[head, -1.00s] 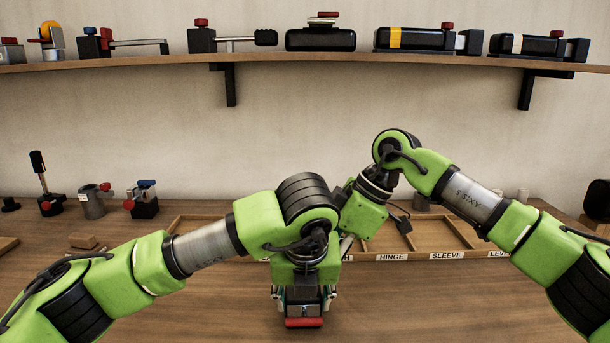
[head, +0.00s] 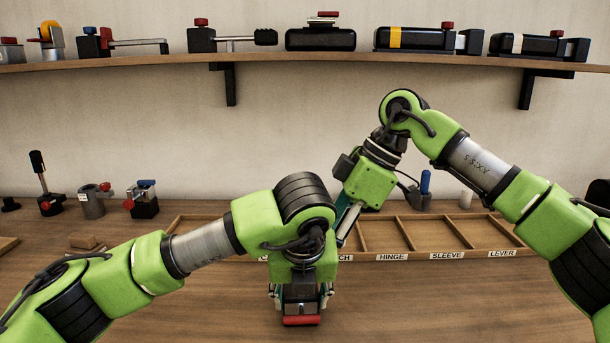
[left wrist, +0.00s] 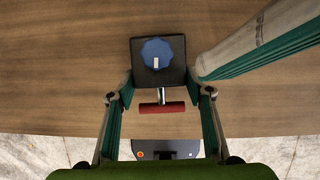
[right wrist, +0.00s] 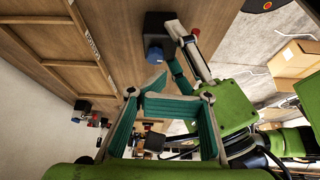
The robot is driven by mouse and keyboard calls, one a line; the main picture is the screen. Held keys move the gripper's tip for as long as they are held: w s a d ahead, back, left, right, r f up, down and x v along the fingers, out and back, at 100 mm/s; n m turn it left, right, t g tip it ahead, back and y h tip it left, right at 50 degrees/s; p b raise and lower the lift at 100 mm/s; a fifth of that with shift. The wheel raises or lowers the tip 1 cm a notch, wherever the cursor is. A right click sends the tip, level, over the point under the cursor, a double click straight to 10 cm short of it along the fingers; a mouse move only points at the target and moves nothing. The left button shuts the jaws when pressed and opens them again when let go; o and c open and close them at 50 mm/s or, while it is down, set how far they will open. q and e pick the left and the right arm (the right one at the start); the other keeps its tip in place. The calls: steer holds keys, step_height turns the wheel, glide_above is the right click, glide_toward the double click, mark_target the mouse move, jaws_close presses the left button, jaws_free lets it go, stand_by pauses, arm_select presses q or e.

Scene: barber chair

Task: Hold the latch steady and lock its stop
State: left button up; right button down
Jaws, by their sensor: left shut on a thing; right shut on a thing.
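The latch is a black block (left wrist: 176,78) with a blue knob (left wrist: 155,53) on top and a red crossbar (left wrist: 162,108) on a short metal rod. In the head view the red bar (head: 302,320) shows below my left gripper (head: 300,298); the block is mostly hidden. My left gripper (left wrist: 159,86) is shut on the block's sides. My right gripper (right wrist: 165,98) is shut, with nothing visible between its fingers. It is near the latch, apart from the blue knob (right wrist: 155,54). In the head view its tips are hidden behind my left arm.
A wooden compartment tray (head: 405,233) with labels including HINGE, SLEEVE and LEVER lies behind the grippers. Several small fixtures (head: 143,200) stand at the back left. A shelf (head: 290,58) of devices hangs above. The front right tabletop is clear.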

steer(key=c, duration=2.7)
jaws_free()
steer(key=shift+s+a+r, duration=0.2)
steer(key=shift+a, duration=0.35)
steer(key=shift+w, duration=0.1)
jaws_close()
step_height(320, 180, down, 6)
steer(key=w, duration=0.2)
steer(key=shift+w+d+f, duration=0.2)
steer(key=shift+d+f, duration=0.05)
steer(key=shift+d, duration=0.15)
steer(key=shift+s+a, duration=0.35)
steer(key=shift+a, duration=0.3)
steer(key=shift+s+f, duration=0.1)
steer(key=shift+s, duration=0.2)
